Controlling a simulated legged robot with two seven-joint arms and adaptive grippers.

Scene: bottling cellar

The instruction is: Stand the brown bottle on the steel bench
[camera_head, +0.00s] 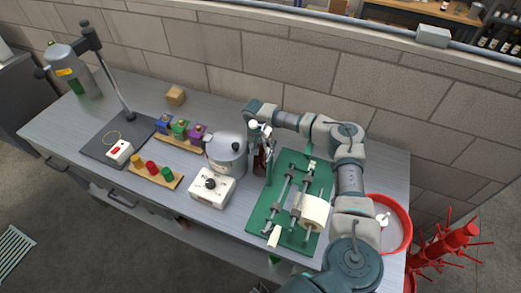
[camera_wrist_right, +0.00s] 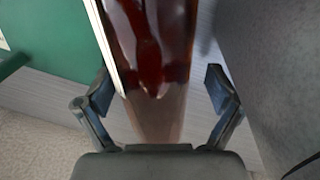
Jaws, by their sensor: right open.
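The brown bottle (camera_head: 262,162) is upright on the steel bench (camera_head: 331,162), between the steel pot and the green board; the arm partly covers it. My right gripper (camera_head: 261,140) is at the bottle from above. In the right wrist view the bottle (camera_wrist_right: 152,50) runs between the two fingers (camera_wrist_right: 158,100) of the right gripper. The fingers are spread, with a gap showing on each side of the glass. Its base is partly hidden by the gripper body. My left gripper is not in view.
The steel pot (camera_head: 226,157) stands close left of the bottle, and the green board (camera_head: 265,220) with rods and a cream roll (camera_head: 315,212) close right. A white box with a knob (camera_head: 212,188) is in front. A red tub (camera_head: 398,222) is at the right end.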

